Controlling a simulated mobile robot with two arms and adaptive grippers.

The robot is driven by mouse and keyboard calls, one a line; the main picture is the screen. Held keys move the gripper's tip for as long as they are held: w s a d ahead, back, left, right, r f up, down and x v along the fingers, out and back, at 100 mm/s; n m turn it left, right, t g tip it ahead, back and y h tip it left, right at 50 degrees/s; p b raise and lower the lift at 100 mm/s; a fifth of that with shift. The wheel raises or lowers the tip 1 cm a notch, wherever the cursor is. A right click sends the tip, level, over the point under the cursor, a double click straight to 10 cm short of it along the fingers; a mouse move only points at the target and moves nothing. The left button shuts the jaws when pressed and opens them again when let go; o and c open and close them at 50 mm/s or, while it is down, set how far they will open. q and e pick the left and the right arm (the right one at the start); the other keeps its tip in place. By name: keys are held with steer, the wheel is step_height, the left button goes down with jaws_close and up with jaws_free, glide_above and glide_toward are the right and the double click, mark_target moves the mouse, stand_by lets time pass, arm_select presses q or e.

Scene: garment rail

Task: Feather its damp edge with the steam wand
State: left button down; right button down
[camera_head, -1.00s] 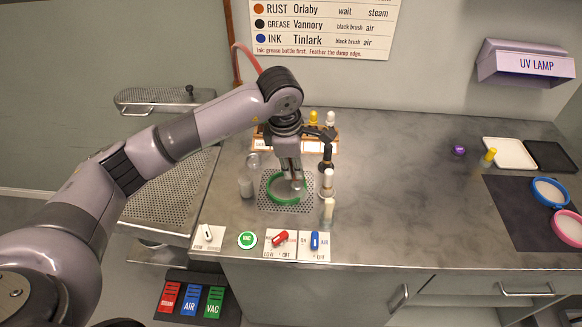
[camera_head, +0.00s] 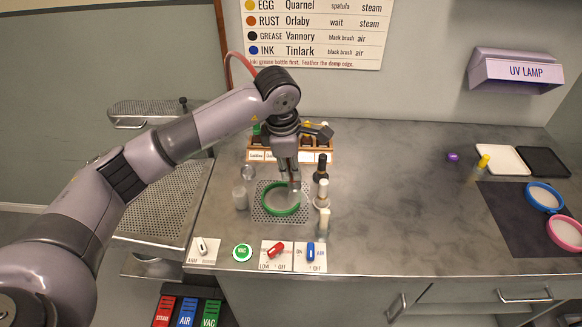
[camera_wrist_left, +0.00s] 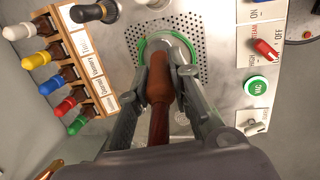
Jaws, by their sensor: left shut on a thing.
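My left gripper (camera_head: 291,180) is shut on the steam wand, whose brown handle (camera_wrist_left: 158,100) runs between the fingers in the left wrist view. The wand's metal head (camera_head: 294,187) is over the green hoop (camera_head: 281,211), near its right side. It cannot be told whether head and hoop touch. The hoop lies on the perforated plate (camera_head: 257,213) and also shows in the left wrist view (camera_wrist_left: 141,48), partly covered by the wand. No damp edge can be made out. My right gripper is not in view.
A bottle rack (camera_head: 262,156) stands behind the plate. Switches (camera_head: 276,249) line the front edge. The counter's middle right (camera_head: 400,190) is clear.

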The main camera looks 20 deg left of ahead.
arm_select(q)
steer(key=shift+r+p, duration=1.1)
steer(key=shift+r, duration=1.75)
